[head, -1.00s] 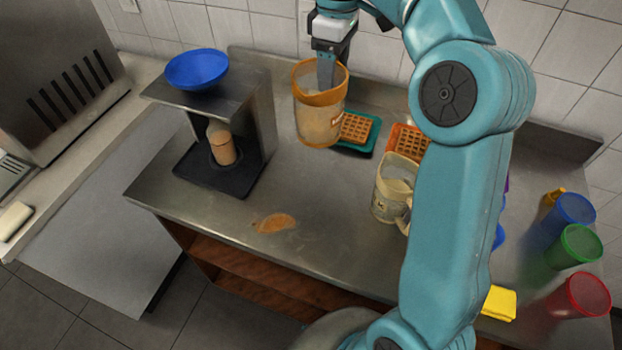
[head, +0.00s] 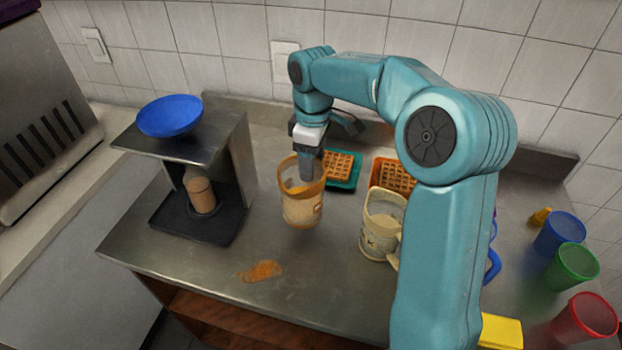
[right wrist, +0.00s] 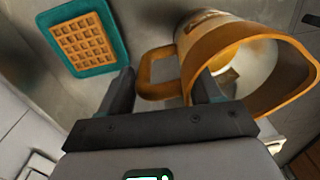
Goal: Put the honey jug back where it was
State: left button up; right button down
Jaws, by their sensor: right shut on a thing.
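The honey jug (head: 302,205), a clear jug with an orange rim and handle, is in my right gripper (head: 307,172) in the head view. It looks upright and slightly above the counter, left of the cream jug. In the right wrist view my right gripper (right wrist: 165,85) has its fingers on either side of the orange handle (right wrist: 157,76), and the jug's open mouth (right wrist: 240,75) is at the right. My left gripper is not in view.
A waffle on a teal tray (head: 345,184) and one on an orange tray (head: 377,176) lie behind. A cream jug (head: 380,235) stands right. A black-based stand (head: 190,222) with a blue bowl (head: 170,116) is left. An orange spill (head: 262,270) marks the front counter. Cups (head: 570,267) stand far right.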

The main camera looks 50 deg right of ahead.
aim_at(305, 185)
jog(key=shift+w+d+f, duration=0.1)
jog(key=shift+f, duration=0.35)
jog(key=shift+w+d+f, duration=0.1)
jog(key=shift+f, duration=0.3)
notch_tip(305, 185, down, 3)
jog(key=shift+s+a+f, duration=0.1)
jog(key=shift+a+f, duration=0.05)
jog(key=shift+f, duration=0.5)
jog(key=shift+c, duration=1)
grip_release()
